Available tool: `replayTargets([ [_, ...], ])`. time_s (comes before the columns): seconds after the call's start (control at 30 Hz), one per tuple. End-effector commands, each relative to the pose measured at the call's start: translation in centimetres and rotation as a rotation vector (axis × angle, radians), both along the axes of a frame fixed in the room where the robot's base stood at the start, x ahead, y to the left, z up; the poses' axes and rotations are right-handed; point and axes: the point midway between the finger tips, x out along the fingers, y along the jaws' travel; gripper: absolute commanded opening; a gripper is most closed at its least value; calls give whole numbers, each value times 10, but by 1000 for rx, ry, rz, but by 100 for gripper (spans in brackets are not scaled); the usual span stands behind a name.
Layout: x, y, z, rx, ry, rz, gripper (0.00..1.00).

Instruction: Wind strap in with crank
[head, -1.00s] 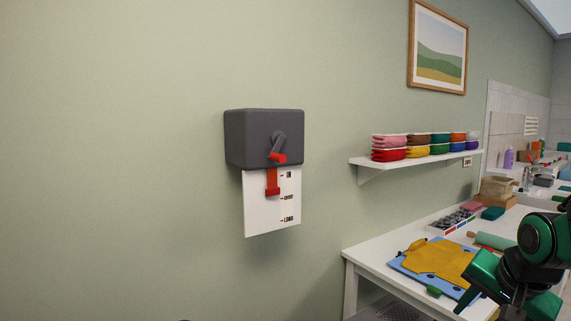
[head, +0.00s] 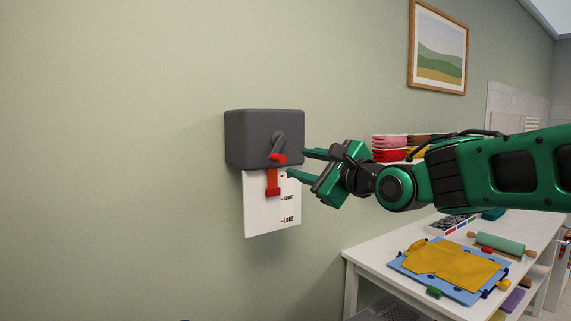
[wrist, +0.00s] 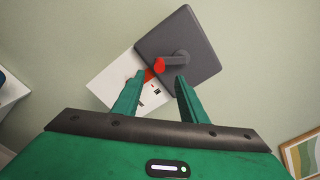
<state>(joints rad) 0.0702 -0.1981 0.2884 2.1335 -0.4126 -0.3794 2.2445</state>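The dark grey winder box (head: 255,138) is fixed to the wall. Its grey crank (head: 280,144) is on the front face, with a red knob (head: 278,158) at the lower end of the arm. The red strap (head: 273,181) hangs below the box over a white scale card (head: 262,218); its end is a little above the middle mark. My gripper (head: 299,163) is open and empty to the right of the knob, fingers pointing at it. In the wrist view the knob (wrist: 159,65) lies ahead, between and beyond the two fingertips, apparently untouched.
The wall left of the box is clear.

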Motion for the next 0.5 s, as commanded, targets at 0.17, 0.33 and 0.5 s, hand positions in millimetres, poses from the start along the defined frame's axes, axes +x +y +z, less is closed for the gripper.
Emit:
replayTargets([
  [0.17,25,16,-1,-2,2,1,39],
  [0.33,48,33,-2,-2,3,2,39],
  [0.5,67,45,-2,-3,3,0,39],
])
